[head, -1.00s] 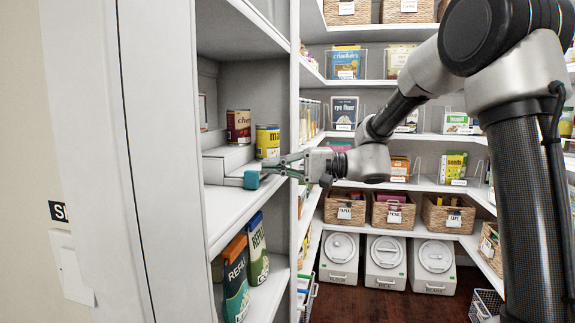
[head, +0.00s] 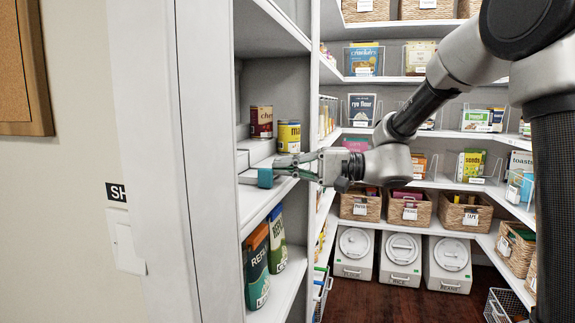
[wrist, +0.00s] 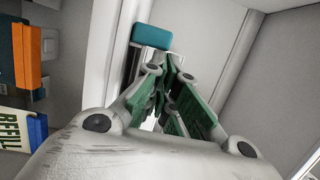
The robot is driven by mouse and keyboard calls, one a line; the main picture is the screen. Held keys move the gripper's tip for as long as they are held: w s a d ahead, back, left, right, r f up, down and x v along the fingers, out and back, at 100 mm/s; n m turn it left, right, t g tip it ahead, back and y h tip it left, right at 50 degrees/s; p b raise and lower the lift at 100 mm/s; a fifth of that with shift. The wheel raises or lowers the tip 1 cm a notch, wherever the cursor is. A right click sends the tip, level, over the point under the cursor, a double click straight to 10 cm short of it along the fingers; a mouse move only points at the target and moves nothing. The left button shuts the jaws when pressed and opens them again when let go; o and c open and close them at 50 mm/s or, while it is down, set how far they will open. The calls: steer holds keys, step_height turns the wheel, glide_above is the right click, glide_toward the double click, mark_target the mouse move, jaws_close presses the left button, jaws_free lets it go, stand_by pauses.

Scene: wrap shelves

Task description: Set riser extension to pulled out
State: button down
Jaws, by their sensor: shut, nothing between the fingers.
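A white stepped riser (head: 262,150) stands on the left shelf in the head view, with cans on it. A low white piece (head: 247,177) lies at its foot, with a teal block (head: 265,178) at its end. My gripper (head: 274,168) reaches in from the right, its fingertips close to the teal block. In the wrist view, the teal block (wrist: 151,37) shows just beyond the fingertips of my gripper (wrist: 166,75). The fingers are together with nothing held. I cannot tell whether they touch the block.
A red can (head: 261,122) and a yellow can (head: 289,136) stand on the riser. Refill pouches (head: 257,265) stand on the shelf below. The white side panel (head: 205,160) and the shelf post (head: 318,100) frame the bay. Baskets (head: 360,206) and bins (head: 401,258) line the back.

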mark_target(271, 172)
steer(key=s+a, duration=0.1)
steer(key=s, duration=0.2)
steer(key=s+a, duration=0.1)
steer(key=s, duration=0.2)
steer(key=s+a, duration=0.1)
steer(key=s, duration=0.1)
steer(key=shift+s, duration=0.4)
steer(key=w, duration=0.1)
steer(key=w+d, duration=0.1)
steer(key=w, duration=0.1)
steer(key=w+d, duration=0.1)
steer(key=shift+w+d, duration=0.2)
steer(key=shift+d, duration=0.05)
steer(key=s+d, duration=0.1)
steer(key=d, duration=0.8)
steer(key=s+d+f+m+g+h, duration=0.1)
steer(key=s+d+f+h, duration=0.45)
steer(key=d+f, duration=0.2)
steer(key=s+d+f+m+g+h, duration=0.1)
steer(key=s+d+f+h, duration=0.45)
steer(key=f, duration=0.25)
steer(key=s+d+r+n+t+h, duration=0.1)
steer(key=s+d+r+t+h, duration=0.1)
steer(key=d, duration=0.4)
steer(key=s+d+r+n+t+h, duration=0.2)
steer(key=d+h, duration=0.3)
steer(key=d, duration=0.1)
steer(key=shift+d+r+t, duration=0.3)
